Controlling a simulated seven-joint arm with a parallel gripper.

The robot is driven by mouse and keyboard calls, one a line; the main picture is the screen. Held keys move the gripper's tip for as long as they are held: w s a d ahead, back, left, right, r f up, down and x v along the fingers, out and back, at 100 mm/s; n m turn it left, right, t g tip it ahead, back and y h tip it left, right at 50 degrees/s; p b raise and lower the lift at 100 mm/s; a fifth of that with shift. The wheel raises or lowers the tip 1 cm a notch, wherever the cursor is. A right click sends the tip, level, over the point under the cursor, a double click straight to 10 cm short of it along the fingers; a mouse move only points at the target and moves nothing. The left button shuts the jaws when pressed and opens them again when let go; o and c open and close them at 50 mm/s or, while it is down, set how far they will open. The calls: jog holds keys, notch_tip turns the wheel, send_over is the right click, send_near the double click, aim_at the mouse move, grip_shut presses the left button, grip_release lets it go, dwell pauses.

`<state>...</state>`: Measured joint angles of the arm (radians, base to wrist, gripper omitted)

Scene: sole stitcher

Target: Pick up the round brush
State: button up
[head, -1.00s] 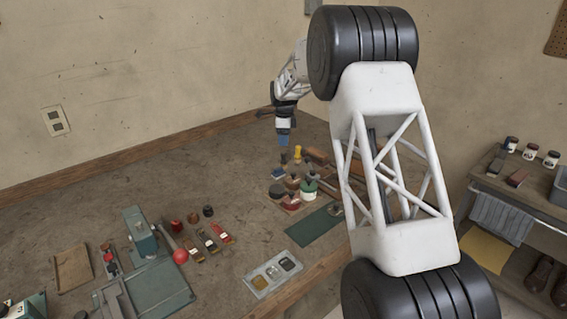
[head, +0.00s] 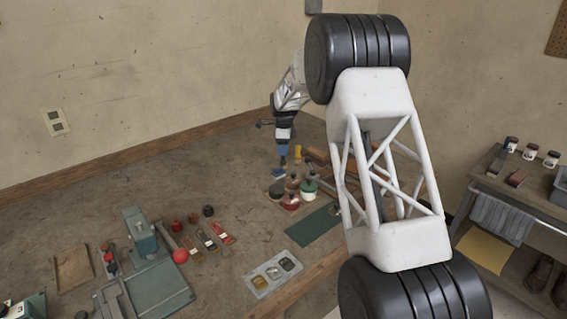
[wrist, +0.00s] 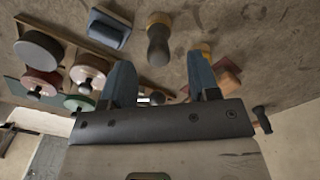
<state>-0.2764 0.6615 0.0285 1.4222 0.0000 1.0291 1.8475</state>
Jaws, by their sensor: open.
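A small round brush (wrist: 158,40) with a pale wooden top and a dark lower part shows in the wrist view, just past the gap between my fingertips. My gripper (wrist: 160,66) is open, with one blue finger on each side of that gap and nothing held. In the head view my gripper (head: 283,150) is low over the back of the bench, with the dark round brush (head: 284,161) right below it, partly hidden. I cannot tell whether the fingers touch it.
A blue block-like brush (wrist: 110,28) lies left of the round brush in the wrist view. Several round tins, including a green one (head: 309,186), stand in a rack nearby. A yellow-topped item (head: 298,152) is close on the right. Bare bench lies to the left.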

jog(key=shift+f, duration=1.75)
jog(key=c, duration=1)
jog(key=shift+r, duration=5)
